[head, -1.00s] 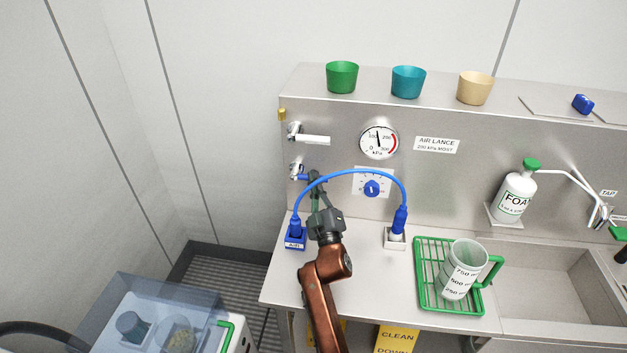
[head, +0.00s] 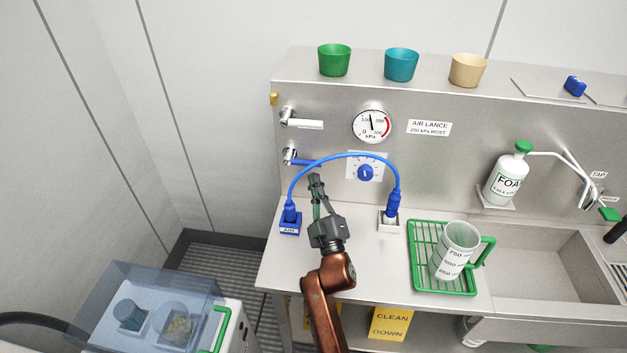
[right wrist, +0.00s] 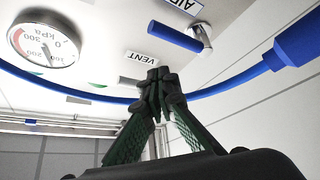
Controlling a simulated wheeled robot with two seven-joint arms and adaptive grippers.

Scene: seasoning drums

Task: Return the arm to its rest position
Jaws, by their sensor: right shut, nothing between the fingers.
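My right gripper (head: 314,181) is shut and empty. It is raised above the steel counter (head: 350,262), in front of the back panel and below the arch of the blue hose (head: 346,156). It appears clear of the blue-handled valve (head: 301,161), whose handle points right. In the right wrist view the closed fingertips (right wrist: 162,82) are near the VENT label (right wrist: 139,56), with the blue handle (right wrist: 176,37) beyond them. The hose (right wrist: 215,88) passes behind the fingers there. My left gripper is not in view.
A blue socket (head: 290,224) and the hose's white-based right end (head: 390,222) flank my gripper. A green rack (head: 418,274) holds a measuring jug (head: 454,252), left of the sink (head: 545,275). A clear-lidded box (head: 150,300) stands at lower left. Cups line the top ledge.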

